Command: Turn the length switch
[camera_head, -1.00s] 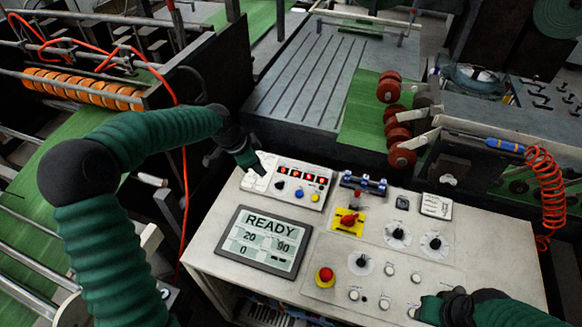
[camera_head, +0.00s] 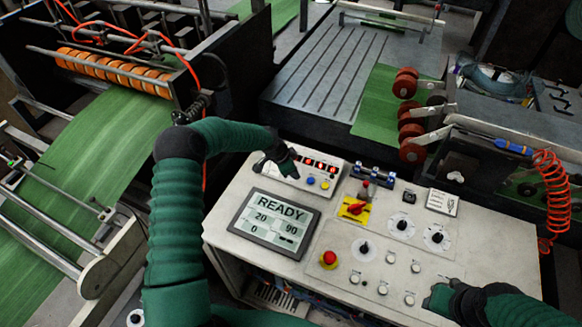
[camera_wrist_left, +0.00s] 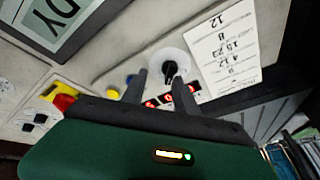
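A black knob (camera_wrist_left: 171,70) on a round white dial, which looks like the length switch, shows in the left wrist view. It sits on the small counter box (camera_head: 325,172) with red digits and coloured buttons. In the head view my left gripper covers the knob and the left end of this box. My left gripper (camera_head: 288,166) is over that end, fingers pointing down. In the left wrist view its two fingers (camera_wrist_left: 160,78) are apart, with the knob beyond and between their tips; contact cannot be told. My right gripper (camera_head: 436,297) is at the console's front right; its fingers are unclear.
The console (camera_head: 230,262) carries a READY screen (camera_head: 274,222), a red stop button (camera_head: 328,259), a yellow-red switch (camera_head: 354,208) and several other knobs. A white number card (camera_wrist_left: 222,55) lies beside the knob. Rollers (camera_head: 411,140) and an orange coiled hose (camera_head: 553,195) stand beyond.

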